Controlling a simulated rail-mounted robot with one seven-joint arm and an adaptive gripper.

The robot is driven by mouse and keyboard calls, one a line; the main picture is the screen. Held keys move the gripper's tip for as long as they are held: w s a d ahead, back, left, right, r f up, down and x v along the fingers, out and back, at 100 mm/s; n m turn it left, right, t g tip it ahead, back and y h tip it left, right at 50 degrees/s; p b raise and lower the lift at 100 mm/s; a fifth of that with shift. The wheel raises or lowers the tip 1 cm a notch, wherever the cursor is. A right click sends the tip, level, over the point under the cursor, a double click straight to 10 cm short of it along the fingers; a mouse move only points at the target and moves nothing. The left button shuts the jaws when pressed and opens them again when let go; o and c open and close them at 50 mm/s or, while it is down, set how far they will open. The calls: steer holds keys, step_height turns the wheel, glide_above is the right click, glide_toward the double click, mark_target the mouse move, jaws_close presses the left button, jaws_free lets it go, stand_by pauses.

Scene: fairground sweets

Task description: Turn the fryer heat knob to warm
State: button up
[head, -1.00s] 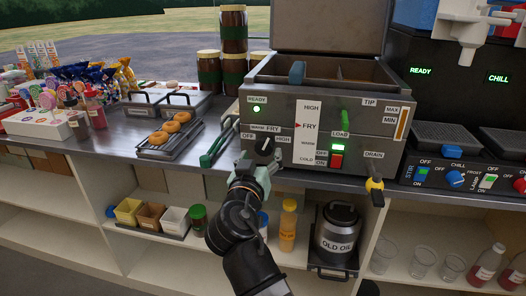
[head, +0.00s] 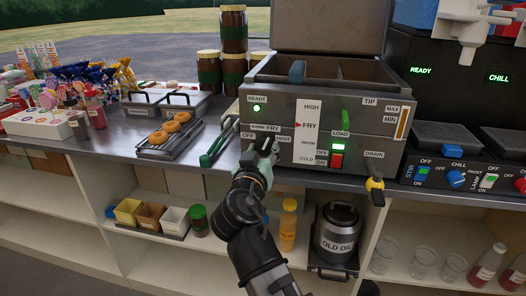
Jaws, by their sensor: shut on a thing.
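The fryer (head: 285,95) stands on the counter with its lid up and a green READY light lit. Its black heat knob (head: 263,143) is low on the left of the front panel, among the labels OFF, WARM, FRY and HIGH. My gripper (head: 262,151) is at the knob from below and shut on it, covering much of it. The knob's exact pointing is hard to tell. The heat scale (head: 308,133) beside it has a red arrow at FRY.
Right of the knob are a red switch (head: 337,160), a green LOAD lever (head: 345,122) and a yellow-and-black drain handle (head: 375,185). Green-handled tongs (head: 216,149) and a rack of doughnuts (head: 168,140) lie to the left. An OLD OIL can (head: 337,232) stands below.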

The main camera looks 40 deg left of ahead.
mark_target(267, 106)
steer(key=n+p, duration=0.3)
steer(key=n, duration=0.2)
steer(key=shift+r, duration=0.15)
steer(key=shift+w+n+p, duration=0.1)
steer(key=shift+n+p, duration=1.15)
steer(key=shift+n, duration=0.65)
steer(key=o, duration=1.1)
steer(key=shift+o, duration=0.2)
step_height(267, 106, up, 10)
steer(key=shift+d+f, duration=0.1)
